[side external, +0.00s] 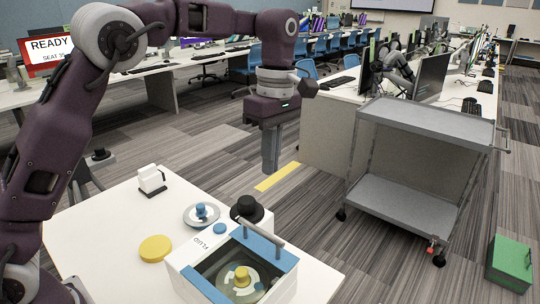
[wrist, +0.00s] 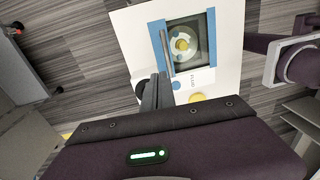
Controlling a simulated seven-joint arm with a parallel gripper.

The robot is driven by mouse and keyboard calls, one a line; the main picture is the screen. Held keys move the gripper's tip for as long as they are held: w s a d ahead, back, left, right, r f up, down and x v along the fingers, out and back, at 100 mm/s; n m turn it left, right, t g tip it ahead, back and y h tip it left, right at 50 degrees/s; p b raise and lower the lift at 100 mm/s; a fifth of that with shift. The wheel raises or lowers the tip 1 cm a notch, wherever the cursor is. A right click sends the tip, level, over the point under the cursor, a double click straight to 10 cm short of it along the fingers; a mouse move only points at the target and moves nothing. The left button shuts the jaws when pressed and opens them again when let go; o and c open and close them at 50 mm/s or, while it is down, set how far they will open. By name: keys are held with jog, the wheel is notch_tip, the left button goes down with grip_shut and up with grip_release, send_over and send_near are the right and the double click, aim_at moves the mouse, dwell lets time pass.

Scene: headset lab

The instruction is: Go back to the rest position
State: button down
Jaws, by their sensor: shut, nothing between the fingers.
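My gripper (side external: 270,170) is shut and empty, pointing down in the air beyond the far right edge of the white table. Its dark fingers also show in the wrist view (wrist: 156,92). Below and nearer the side camera, a white box with blue trim, marked FLUID (side external: 207,253), stands on the table. Through its open or clear top I see a disc with a yellow knob (side external: 242,277); it shows too in the wrist view (wrist: 182,44). My gripper is well apart from the box and touches nothing.
The white table (side external: 105,225) also holds a silver disc with a blue knob (side external: 201,214), a yellow disc (side external: 155,249), a black knob-like piece (side external: 247,208) and a small white device (side external: 151,179). A grey cart (side external: 420,125) stands to the right. Air around my gripper is clear.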

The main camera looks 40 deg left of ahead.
jog(key=s+a+r+m+t, duration=0.2)
jog(key=s+r+m, duration=0.2)
jog(key=s, duration=0.3)
jog(key=s+a+r+m+t, duration=0.1)
jog(key=s+a+r+m, duration=0.3)
jog(key=s, duration=0.3)
jog(key=s+f+m+t, duration=0.1)
jog(key=s+f+m, duration=0.2)
jog(key=s+m, duration=0.2)
jog(key=s+f+m+t, duration=0.2)
jog(key=s+m, duration=0.3)
jog(key=s, duration=0.3)
jog(key=shift+s+a+f+t, duration=0.3)
jog(key=shift+s+a+f, duration=0.05)
jog(key=shift+f, duration=0.4)
